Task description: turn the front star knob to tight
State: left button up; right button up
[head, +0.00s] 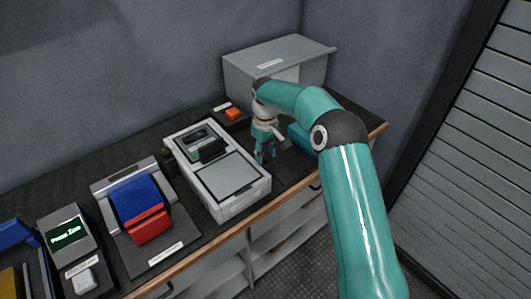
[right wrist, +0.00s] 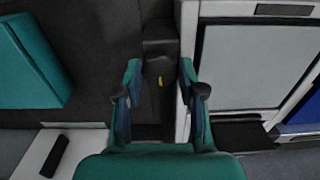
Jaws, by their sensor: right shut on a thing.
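My right gripper (head: 264,157) reaches down to the dark bench just right of the white-framed device. In the right wrist view, its two teal fingers (right wrist: 160,82) stand either side of a small dark knob with a yellow mark (right wrist: 158,70), and the gripper is shut on it. The knob's star shape and its tight or loose marking are too dark to make out. In the head view the knob is hidden by the gripper. My left gripper is not in view.
The white-framed device (head: 257,204) stands close on the left of the gripper. A teal block (head: 299,137) lies close on its right, and a grey cabinet (head: 238,79) stands behind. An orange-red block (head: 232,113) sits at the back. The wooden front edge (head: 288,193) is near.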

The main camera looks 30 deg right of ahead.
aim_at(266, 155)
jog(key=shift+w+d+r, duration=0.1)
jog(key=shift+d+r, duration=0.05)
jog(key=o, duration=1.1)
jog(key=shift+o, duration=0.2)
notch_tip(266, 155, up, 12)
jog(key=shift+f, duration=0.2)
